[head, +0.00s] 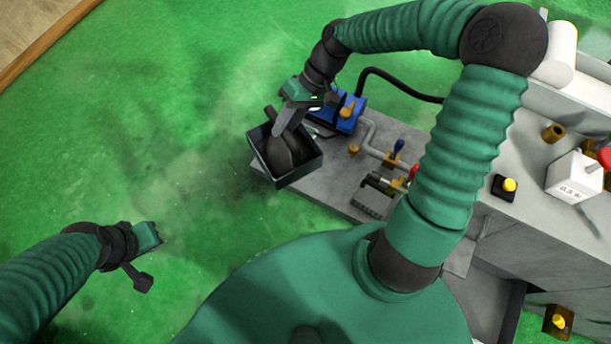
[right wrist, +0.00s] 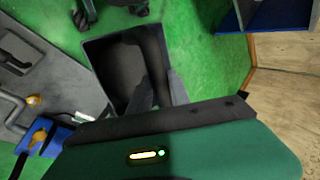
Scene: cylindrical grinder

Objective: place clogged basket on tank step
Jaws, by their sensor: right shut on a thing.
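The clogged basket appears to be the dark square open-topped box (head: 302,173) with a dark mass and a dark bar inside; it also shows in the right wrist view (right wrist: 115,75). My right gripper (head: 285,128) reaches down into it, shut on the dark bar, with its fingers (right wrist: 160,90) on either side in the wrist view. The box is at the left end of the grey tank step (head: 328,176); I cannot tell whether it rests there or hangs above. My left gripper (head: 151,259) is open and empty over the green floor, away from the box.
A blue unit (head: 348,122) with a black hose stands just right of the box. Pipes and small valves with blue and red handles (head: 398,158) stand on the grey slab. The grey machine (head: 480,200) fills the right. Green floor (head: 170,120) is clear at left.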

